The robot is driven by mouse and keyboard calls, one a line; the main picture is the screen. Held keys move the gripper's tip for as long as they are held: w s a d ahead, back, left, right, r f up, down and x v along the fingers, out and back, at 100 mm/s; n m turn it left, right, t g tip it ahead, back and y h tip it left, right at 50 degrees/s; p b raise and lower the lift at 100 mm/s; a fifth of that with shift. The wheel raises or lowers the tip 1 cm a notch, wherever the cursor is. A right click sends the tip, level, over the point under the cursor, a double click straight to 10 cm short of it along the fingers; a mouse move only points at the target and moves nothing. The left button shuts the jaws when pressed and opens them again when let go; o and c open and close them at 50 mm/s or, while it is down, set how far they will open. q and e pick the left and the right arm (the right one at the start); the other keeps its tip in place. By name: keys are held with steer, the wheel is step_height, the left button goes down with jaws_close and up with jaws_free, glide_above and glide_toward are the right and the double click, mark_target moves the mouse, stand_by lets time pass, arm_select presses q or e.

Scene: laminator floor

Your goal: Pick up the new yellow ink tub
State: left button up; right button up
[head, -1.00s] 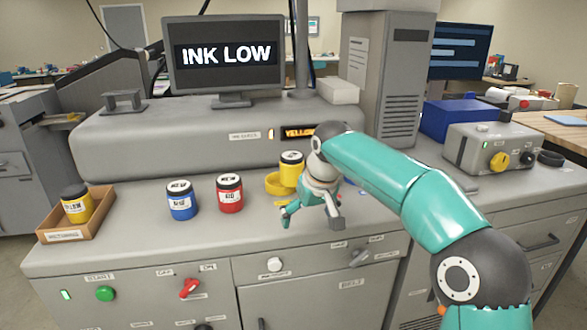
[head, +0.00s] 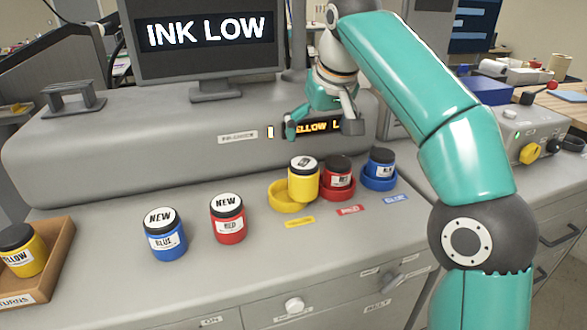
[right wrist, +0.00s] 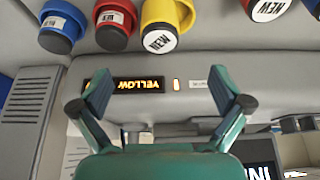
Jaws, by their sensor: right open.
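The new yellow ink tub (head: 303,183), with a white-topped lid, stands upright at the right side of a yellow round holder (head: 284,205); I cannot tell if it is fully seated. In the right wrist view the tub (right wrist: 163,17) is at the top centre, its "NEW" lid facing the camera. My right gripper (head: 320,127) is open and empty, above and behind the tub, in front of the machine's "YELLOW" display. In the right wrist view its open fingers (right wrist: 160,72) are apart, below the tub in the picture and not touching it. My left gripper is not in view.
New blue (head: 165,236) and red (head: 228,220) tubs stand to the left. A red tub (head: 338,178) and a blue tub (head: 380,168) sit in holders close to the right. A returns tray (head: 58,262) holds another yellow tub (head: 24,255). The front counter is clear.

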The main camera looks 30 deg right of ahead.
mark_target(307, 166)
steer(key=b+x, duration=0.2)
steer(key=x, duration=0.9)
steer(key=shift+w+d, duration=0.2)
steer(key=shift+x, duration=2.85)
steer(key=shift+w, duration=0.1)
steer(key=shift+r, duration=0.1)
steer(key=c, duration=1.6)
steer(key=shift+r, duration=0.15)
